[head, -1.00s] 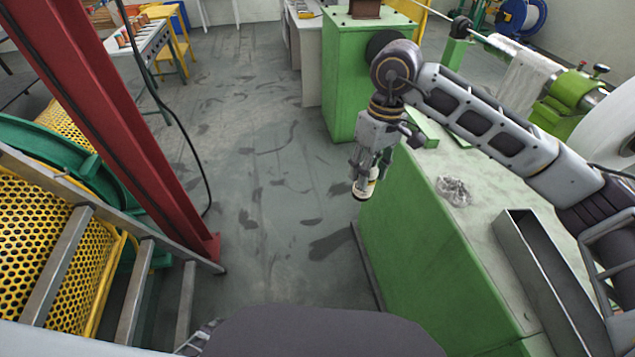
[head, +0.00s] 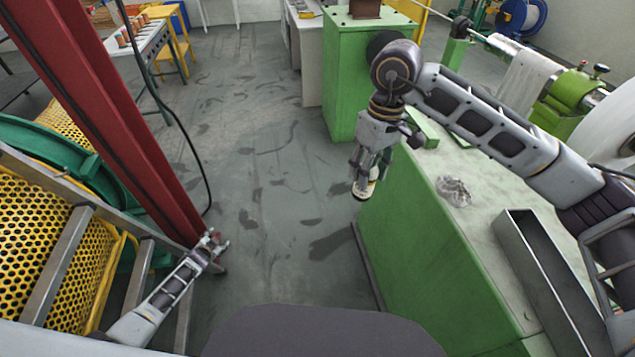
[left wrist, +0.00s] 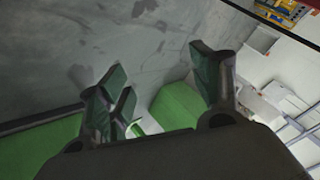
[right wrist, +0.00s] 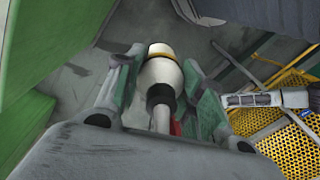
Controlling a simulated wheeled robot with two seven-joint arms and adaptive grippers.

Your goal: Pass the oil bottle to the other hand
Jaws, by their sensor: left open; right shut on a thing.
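The oil bottle (head: 364,188) is a small white bottle held low in my right gripper (head: 370,168), beside the left face of the green cabinet, above the floor. In the right wrist view the bottle (right wrist: 160,75) sits between the two fingers, with a yellow-brown band and a dark neck toward the palm. My left gripper (head: 214,243) is at the lower left near the foot of the red post, well apart from the bottle. In the left wrist view its fingers (left wrist: 165,88) are spread with nothing between them. The bottle's far side is hidden.
The green cabinet (head: 425,235) fills the right, with a grey metal tray (head: 545,275) and a clear crumpled item (head: 453,190) on top. The red post (head: 110,130) and yellow perforated guard (head: 35,245) stand at the left. The floor (head: 275,200) between is clear.

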